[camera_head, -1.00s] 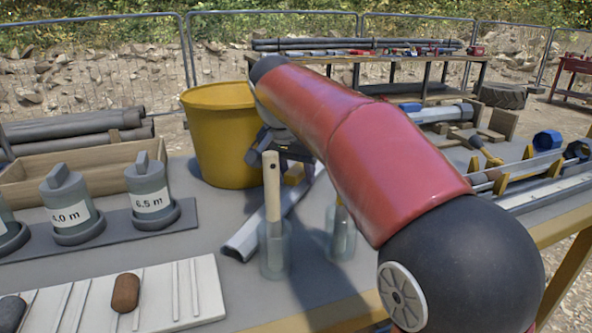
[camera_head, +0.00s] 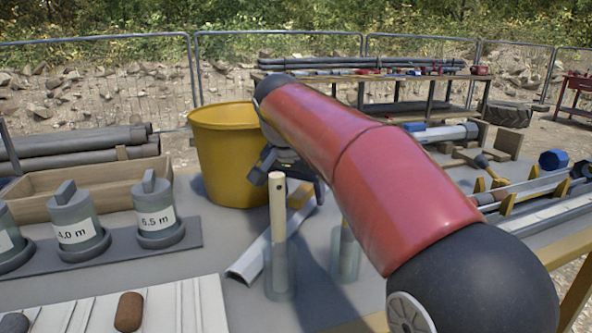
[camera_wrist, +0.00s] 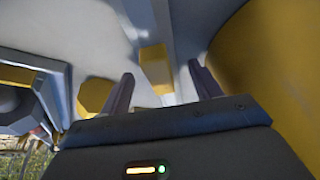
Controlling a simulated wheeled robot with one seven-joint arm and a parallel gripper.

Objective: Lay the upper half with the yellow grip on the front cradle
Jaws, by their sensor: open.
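A grey-white half tube (camera_head: 255,257) lies on the table in front of the yellow bucket, its near end open. A yellow block grip (camera_head: 299,193) sits toward its far end. My gripper (camera_head: 289,184) is open and empty just above that grip, partly hidden by my red arm. In the wrist view the yellow grip (camera_wrist: 155,68) shows between the two spread fingers of my gripper (camera_wrist: 160,72); contact cannot be told. At the right, yellow notched supports (camera_head: 507,204) hold a long half tube; which one is the front cradle I cannot tell.
The yellow bucket (camera_head: 226,165) stands close behind my gripper. Two clear jars stand near the half tube, the left jar (camera_head: 281,277) holding a pale stick. Labelled grey canisters (camera_head: 158,220) and a wooden tray (camera_head: 95,188) are at the left.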

